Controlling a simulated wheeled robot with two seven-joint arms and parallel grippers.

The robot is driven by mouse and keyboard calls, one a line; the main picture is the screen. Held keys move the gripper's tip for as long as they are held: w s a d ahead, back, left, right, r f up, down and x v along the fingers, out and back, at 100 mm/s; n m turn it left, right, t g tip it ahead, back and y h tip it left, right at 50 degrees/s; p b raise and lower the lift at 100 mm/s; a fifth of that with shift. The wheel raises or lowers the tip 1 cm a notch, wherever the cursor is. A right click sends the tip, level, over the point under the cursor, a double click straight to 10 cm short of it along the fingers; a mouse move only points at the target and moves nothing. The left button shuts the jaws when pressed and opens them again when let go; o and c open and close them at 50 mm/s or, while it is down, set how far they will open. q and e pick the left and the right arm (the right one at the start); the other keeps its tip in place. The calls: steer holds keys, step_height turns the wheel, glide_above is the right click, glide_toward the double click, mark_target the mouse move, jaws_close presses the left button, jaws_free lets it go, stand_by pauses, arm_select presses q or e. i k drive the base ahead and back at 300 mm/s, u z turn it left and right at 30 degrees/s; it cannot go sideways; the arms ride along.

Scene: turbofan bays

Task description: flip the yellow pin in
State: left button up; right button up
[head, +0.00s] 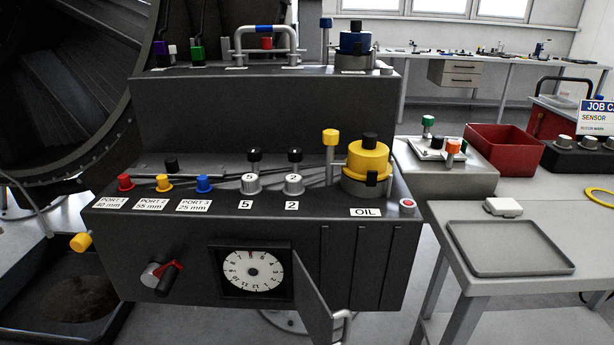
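A yellow-topped upright pin (331,141) stands on the black console at the left of the yellow oil cap (368,158), apart from it. Another yellow knob (82,242) sticks out from the console's lower left side. A smaller yellow cap (164,183) sits at PORT 2, between a red cap (125,182) and a blue cap (204,184). I cannot tell for certain which yellow piece is the task's pin. Neither of my grippers shows in the head view.
A hinged door (312,300) stands open beside a white dial (252,270) and juts forward. A red-handled valve (168,278) protrudes at the left. The right table holds a grey tray (509,248), a red bin (502,149) and a yellow ring (600,197).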

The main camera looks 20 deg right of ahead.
mark_target(82, 240)
steer(key=k, duration=0.5)
steer(key=z, duration=0.7)
steer(key=i, duration=0.8)
steer(key=u, duration=0.85)
